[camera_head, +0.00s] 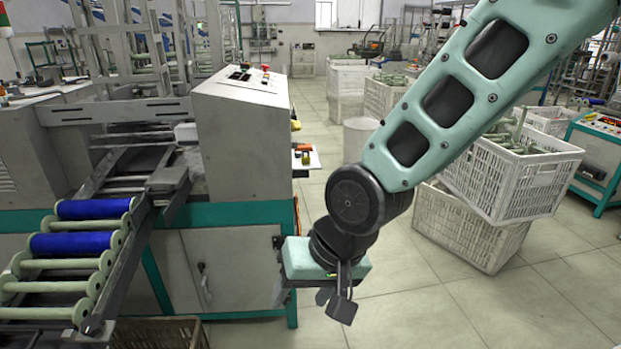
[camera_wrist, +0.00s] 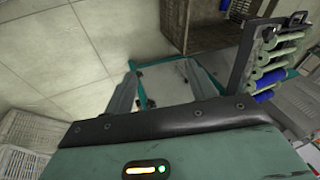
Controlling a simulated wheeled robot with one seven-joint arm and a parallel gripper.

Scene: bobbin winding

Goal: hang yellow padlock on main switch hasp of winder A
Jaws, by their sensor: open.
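A small shelf (camera_head: 308,162) on the right side of the winder's console (camera_head: 240,130) holds a small yellow item (camera_head: 305,158) and an orange item (camera_head: 303,147). The yellow one may be the padlock, but it is too small to be sure. A yellow part (camera_head: 295,125) sits on the console's side above; I cannot tell whether it is the main switch or its hasp. My gripper (camera_head: 322,297) is open, low in front of the shelf and apart from it. In the wrist view its two fingers (camera_wrist: 165,85) are spread with nothing between them.
A brown crate (camera_head: 155,333) sits on the floor below. White crates (camera_head: 512,180) are stacked at the right behind my arm. The tiled floor (camera_head: 440,300) at the lower right is clear.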

